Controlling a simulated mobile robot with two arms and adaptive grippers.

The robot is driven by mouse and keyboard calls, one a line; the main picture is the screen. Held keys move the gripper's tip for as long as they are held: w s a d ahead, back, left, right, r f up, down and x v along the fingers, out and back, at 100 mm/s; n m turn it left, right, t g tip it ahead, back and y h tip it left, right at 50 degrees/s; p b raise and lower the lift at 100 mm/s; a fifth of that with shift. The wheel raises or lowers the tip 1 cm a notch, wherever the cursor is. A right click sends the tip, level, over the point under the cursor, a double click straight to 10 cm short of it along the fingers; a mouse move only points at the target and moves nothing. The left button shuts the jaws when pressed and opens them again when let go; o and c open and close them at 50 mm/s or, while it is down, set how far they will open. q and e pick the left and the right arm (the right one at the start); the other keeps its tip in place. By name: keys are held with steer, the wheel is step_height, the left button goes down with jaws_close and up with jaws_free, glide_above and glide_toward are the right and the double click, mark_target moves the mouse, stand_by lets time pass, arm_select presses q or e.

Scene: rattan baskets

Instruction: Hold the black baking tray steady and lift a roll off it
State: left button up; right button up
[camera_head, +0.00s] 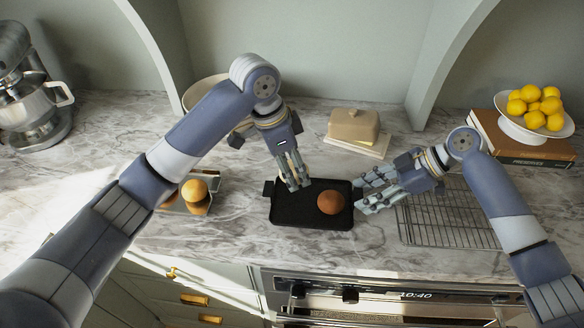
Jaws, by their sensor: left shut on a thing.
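The black baking tray (290,216) lies on the marble counter in the middle of the view. A round brown roll (331,202) sits on the right half of the tray. My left gripper (296,184) reaches down over the tray's far rim and is shut on it; its fingers hide the exact contact. My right gripper (365,192) is open and empty at the tray's right edge. Its fingers point left towards the roll, apart from it.
A wire rack (450,232) lies under and right of my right arm. A butter dish (354,127) stands behind. A lemon bowl (535,133) on books (520,154) is back right. A yellow-orange round thing (194,189) sits left. A mixer (35,100) stands far left.

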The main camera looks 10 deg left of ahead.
steer(key=shift+o, duration=1.2)
steer(key=v, duration=1.2)
